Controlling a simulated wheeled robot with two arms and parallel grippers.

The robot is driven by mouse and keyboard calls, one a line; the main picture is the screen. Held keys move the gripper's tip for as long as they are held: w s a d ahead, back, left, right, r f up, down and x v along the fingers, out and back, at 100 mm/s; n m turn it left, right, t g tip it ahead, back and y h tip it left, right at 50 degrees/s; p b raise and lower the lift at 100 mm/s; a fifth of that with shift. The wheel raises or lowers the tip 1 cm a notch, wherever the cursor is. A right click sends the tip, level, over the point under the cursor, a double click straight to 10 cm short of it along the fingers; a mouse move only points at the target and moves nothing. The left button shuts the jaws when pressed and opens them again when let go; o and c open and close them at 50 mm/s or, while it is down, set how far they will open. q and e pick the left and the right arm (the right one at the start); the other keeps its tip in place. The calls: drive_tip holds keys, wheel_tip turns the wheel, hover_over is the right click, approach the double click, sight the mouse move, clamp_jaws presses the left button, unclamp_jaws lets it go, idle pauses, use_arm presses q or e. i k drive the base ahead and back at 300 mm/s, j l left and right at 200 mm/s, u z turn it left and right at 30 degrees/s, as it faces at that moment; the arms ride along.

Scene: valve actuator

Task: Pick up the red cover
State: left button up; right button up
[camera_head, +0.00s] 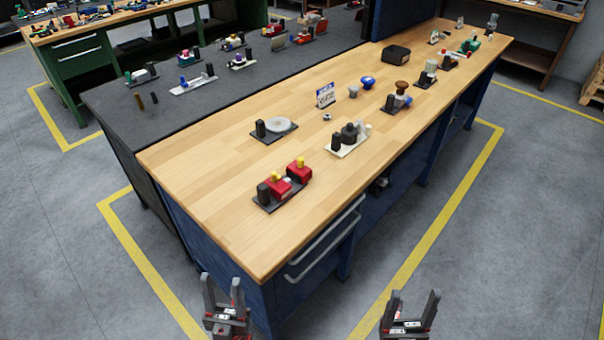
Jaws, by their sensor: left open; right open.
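Two red block-like parts with yellow tops, a nearer one (283,188) and a farther one (299,174), sit on a dark plate (265,207) at the near end of the wooden bench. A black cylinder (264,193) stands on the same plate. Either red part could be the red cover; I cannot tell which. My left gripper (223,293) is open and empty, below the bench's near corner in the picture. My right gripper (413,298) is open and empty, over the floor to the right of the bench. Both are well apart from the red parts.
The wooden bench top (210,155) also holds a plate with a grey disc (279,124), a white plate with dark parts (349,137), a small card (325,96) and a black box (396,53). A drawer handle (325,240) juts from the bench's side.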

sight(280, 183)
drive_tip(key=l+u, duration=0.1)
drive_tip(key=u, duration=0.35)
drive_tip(key=i+l+u, duration=0.1)
drive_tip(key=u, duration=0.4)
drive_tip(key=i+l+u, duration=0.1)
drive_tip(key=l+u, duration=0.25)
drive_tip(key=l, duration=0.45)
drive_tip(key=l+u, duration=0.4)
drive_tip(key=l, duration=0.4)
drive_tip(key=i+l, duration=0.1)
drive_tip(key=l, duration=0.25)
drive_tip(key=i+l, duration=0.1)
drive_tip(key=l, duration=0.25)
drive_tip(key=i+l, duration=0.1)
drive_tip(key=l, duration=0.25)
